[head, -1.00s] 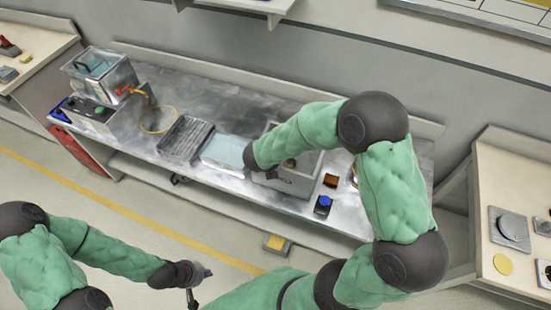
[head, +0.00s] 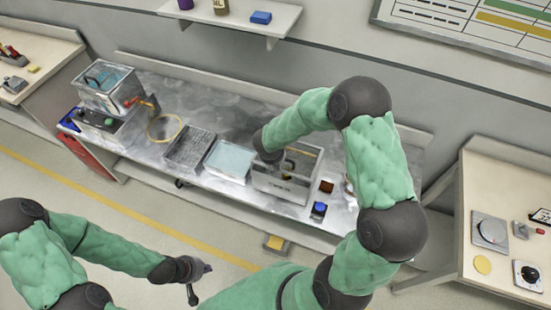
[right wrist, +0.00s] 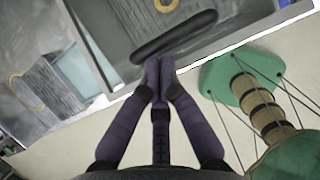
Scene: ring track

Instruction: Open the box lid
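The grey box (head: 282,187) stands on the metal bench right of its middle in the head view. Its top shows a recessed area with brown and gold parts; I cannot tell how the lid lies. In the right wrist view a dark rounded bar (right wrist: 175,38) crosses the box's grey edge. My right gripper (right wrist: 160,60) has its fingertips together right at the bar's lower edge; contact is unclear. My left gripper (head: 201,284) is open and empty, low over the floor in front of the bench.
Left of the box lie a pale blue panel (head: 231,160) and a dark ribbed tray (head: 188,146). A clear-walled container (head: 107,85) stands at the bench's left end. A blue button (head: 319,208) and a brown block (head: 326,186) sit right of the box.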

